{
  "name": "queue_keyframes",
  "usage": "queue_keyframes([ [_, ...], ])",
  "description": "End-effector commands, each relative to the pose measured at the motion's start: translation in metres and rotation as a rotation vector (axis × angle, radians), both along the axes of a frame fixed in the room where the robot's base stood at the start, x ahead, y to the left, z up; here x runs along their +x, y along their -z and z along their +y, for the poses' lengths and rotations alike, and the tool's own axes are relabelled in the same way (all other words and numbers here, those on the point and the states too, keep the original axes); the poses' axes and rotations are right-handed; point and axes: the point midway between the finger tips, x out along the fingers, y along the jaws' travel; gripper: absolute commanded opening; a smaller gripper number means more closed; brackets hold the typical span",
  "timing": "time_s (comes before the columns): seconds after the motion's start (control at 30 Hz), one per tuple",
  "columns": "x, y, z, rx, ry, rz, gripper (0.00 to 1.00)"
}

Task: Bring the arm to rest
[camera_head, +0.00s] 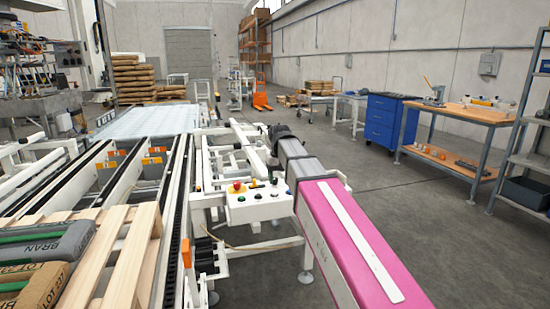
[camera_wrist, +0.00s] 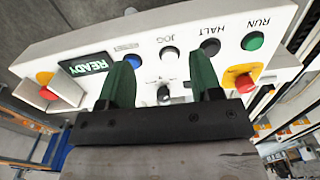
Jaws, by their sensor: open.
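My arm (camera_head: 345,235), pink with a white stripe and grey links further out, stretches forward from the lower right in the head view. Its far end is dark and small, and the fingers cannot be made out there. In the wrist view my gripper (camera_wrist: 163,72) shows two dark green fingers spread apart with nothing between them. They point at the white control panel (camera_wrist: 190,22), and whether they touch it cannot be told. The panel also shows in the head view (camera_head: 262,212), left of my arm.
The panel bears RUN, HALT and JOG buttons, a READY display (camera_wrist: 87,64) and red knobs. A pallet (camera_head: 128,250) with bags lies lower left beside conveyor rails. A blue cabinet (camera_head: 385,122) and workbench (camera_head: 465,112) stand right. The floor between is clear.

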Motion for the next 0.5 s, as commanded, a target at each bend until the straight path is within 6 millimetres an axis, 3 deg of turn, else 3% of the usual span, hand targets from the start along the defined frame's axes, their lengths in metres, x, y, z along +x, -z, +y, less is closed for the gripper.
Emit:
queue_keyframes([
  [0.27,-0.015,0.049,-0.026,0.000,0.032,0.002,0.59],
  [0.5,-0.043,0.119,-0.065,-0.001,0.080,0.003,0.59],
])
